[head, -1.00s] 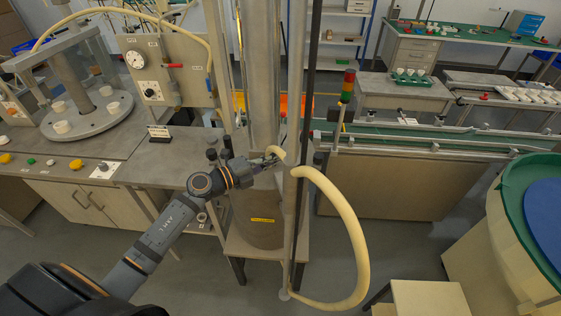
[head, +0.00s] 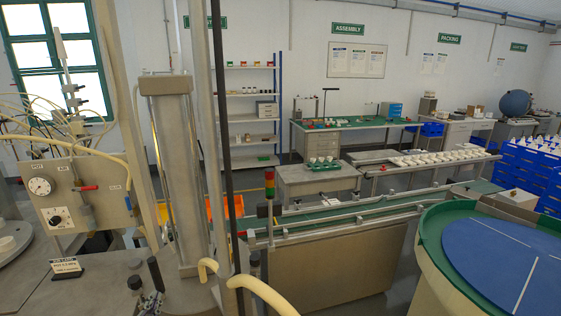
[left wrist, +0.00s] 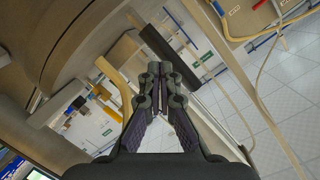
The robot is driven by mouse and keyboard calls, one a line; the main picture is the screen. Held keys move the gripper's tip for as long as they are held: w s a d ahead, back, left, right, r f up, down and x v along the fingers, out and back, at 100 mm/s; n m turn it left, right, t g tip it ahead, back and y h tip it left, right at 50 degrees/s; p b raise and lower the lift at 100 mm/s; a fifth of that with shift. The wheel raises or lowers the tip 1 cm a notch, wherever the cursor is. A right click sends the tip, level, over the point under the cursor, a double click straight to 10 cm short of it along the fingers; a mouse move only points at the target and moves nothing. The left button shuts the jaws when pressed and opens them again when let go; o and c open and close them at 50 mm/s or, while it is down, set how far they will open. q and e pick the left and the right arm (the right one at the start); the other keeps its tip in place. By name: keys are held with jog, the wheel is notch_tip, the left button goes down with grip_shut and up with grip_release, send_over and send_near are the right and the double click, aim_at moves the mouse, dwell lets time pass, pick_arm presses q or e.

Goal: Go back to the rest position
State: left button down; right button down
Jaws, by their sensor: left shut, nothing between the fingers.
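My right gripper is in neither view.
A grey column (head: 178,165) and a thin dark pole (head: 226,150) stand close by. A gauge panel (head: 75,195) is at the left. A conveyor (head: 350,212) with a signal light (head: 269,185) and a round blue-topped table (head: 490,265) are at the right.

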pick_arm(q)
jog(key=s+d+f+n+g+h, duration=0.1)
jog(key=s+d+f+g, duration=0.25)
jog(key=s, duration=0.35)
jog(key=s+d+f+n+g+h, duration=0.2)
jog(key=s+f+g, duration=0.2)
jog(key=s+f, duration=0.15)
jog(key=s+d+f+n+g+h, duration=0.1)
jog(key=s+d+f+g, duration=0.25)
jog(key=s, duration=0.45)
jog(key=s+a+f+g+b, duration=0.1)
jog(key=a+f, duration=0.1)
jog(key=f, duration=1.3)
jog(key=s+a+f+g, duration=0.1)
jog(key=s+a+f, duration=0.1)
jog(key=f, duration=1.2)
jog(key=s+f+n+g+b, duration=0.1)
jog(key=s+f, duration=1.4)
jog(key=s, duration=0.2)
jog(key=shift+s+a+f, duration=0.25)
jog(key=shift+s+a, duration=0.1)
jog(key=shift+a, duration=0.1)
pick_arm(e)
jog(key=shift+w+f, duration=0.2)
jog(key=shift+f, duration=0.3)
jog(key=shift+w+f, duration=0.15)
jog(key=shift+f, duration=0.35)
